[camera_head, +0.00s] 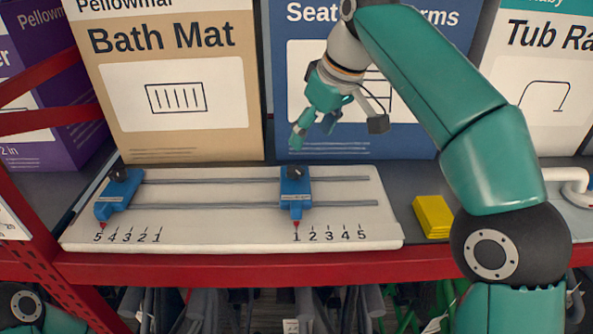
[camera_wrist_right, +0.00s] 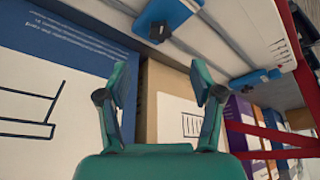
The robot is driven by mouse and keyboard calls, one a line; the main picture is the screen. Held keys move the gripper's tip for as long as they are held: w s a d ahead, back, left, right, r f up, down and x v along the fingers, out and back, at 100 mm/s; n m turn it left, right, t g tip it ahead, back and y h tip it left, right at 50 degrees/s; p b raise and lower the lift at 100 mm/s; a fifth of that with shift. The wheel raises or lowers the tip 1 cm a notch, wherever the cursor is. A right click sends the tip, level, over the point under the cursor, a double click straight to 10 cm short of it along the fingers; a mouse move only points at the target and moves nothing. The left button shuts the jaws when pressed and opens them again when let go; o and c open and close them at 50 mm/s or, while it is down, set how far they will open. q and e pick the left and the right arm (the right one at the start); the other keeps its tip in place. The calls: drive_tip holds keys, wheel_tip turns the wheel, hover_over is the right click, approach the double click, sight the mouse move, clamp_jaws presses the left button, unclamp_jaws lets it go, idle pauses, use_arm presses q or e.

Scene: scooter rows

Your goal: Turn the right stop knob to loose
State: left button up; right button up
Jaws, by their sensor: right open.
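A white board (camera_head: 220,232) on the shelf carries two grey rails and two blue stops. The right stop (camera_head: 295,205) has a black knob (camera_head: 294,172) on top, and its red pointer is at the right scale's 1. The left stop (camera_head: 112,205) also has a black knob (camera_head: 119,174); its pointer is at the left scale's 5. My right gripper (camera_head: 313,133) is open and empty, above and behind the right stop, apart from it. In the right wrist view, the right stop (camera_wrist_right: 172,14) and its knob (camera_wrist_right: 158,32) lie beyond the open fingers (camera_wrist_right: 161,88). My left gripper is out of view.
A Bath Mat box (camera_head: 170,115) and a blue box (camera_head: 290,80) stand behind the board. A yellow block (camera_head: 433,216) sits to its right. The red shelf edge (camera_head: 240,268) runs in front. A purple box (camera_head: 40,140) is at the left.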

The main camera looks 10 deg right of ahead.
sight(296, 169)
drive_tip(key=b+x, duration=0.2)
drive_tip(key=x, duration=0.8)
drive_tip(key=shift+f, duration=0.35)
